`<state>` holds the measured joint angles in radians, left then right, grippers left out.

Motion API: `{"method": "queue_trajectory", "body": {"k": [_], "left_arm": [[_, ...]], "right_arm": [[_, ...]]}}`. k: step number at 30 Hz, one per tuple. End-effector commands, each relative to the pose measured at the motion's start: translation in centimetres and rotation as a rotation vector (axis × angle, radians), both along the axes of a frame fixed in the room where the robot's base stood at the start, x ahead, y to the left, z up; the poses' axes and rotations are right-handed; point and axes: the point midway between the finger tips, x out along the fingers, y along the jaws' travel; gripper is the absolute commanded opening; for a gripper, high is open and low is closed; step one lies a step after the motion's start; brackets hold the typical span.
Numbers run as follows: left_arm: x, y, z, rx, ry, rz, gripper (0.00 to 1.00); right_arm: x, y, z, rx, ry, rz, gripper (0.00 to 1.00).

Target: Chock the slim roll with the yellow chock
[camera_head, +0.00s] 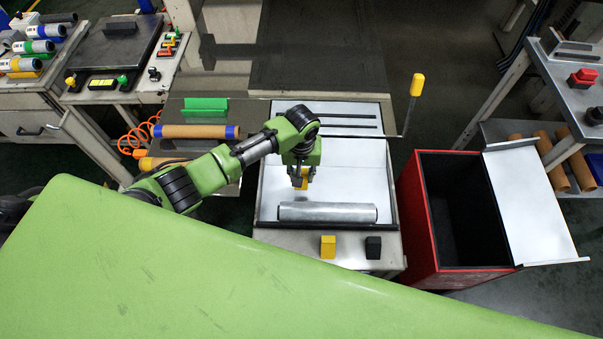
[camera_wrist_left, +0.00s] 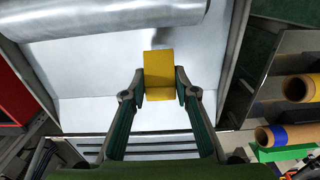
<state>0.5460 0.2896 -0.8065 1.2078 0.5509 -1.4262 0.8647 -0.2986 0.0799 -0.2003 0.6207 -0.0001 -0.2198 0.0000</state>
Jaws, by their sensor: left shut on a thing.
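The slim roll (camera_head: 327,213), a silver cylinder, lies crosswise near the front of a pale metal tray (camera_head: 355,160). It also shows at the top of the left wrist view (camera_wrist_left: 110,16). My left gripper (camera_head: 302,181) points down into the tray behind the roll's left part. It is shut on a yellow chock (camera_wrist_left: 159,72), whose sides are between the fingertips. A bare strip of tray shows between chock and roll in the wrist view, so they look apart. I cannot tell whether the chock touches the tray floor. My right gripper is not in view.
Another yellow block (camera_head: 328,246) and a black block (camera_head: 373,247) stand on the ledge before the tray. A red open bin (camera_head: 411,215) is to the right. A brown roll with blue ends (camera_head: 195,131) and a green block (camera_head: 206,108) lie left. A yellow-knobbed lever (camera_head: 417,86) rises behind right.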

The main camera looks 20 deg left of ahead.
Motion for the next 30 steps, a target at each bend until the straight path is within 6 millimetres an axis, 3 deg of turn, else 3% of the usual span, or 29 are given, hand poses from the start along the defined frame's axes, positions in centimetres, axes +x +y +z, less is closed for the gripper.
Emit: {"method": "queue_trajectory", "body": {"k": [8,9,21,30], "left_arm": [[-0.3,-0.2,0.3,0.002,0.005,0.002,0.06],[-0.3,-0.1,-0.8,0.002,0.005,0.002,0.06],[-0.3,-0.1,-5.5,0.002,0.004,0.002,0.06],[-0.2,-0.1,-7.1,0.001,0.002,0.002,0.06]], "right_arm": [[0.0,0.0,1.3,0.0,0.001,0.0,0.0],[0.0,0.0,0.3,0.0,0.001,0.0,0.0],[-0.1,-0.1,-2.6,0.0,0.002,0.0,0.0],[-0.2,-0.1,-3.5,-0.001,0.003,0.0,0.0]]}}
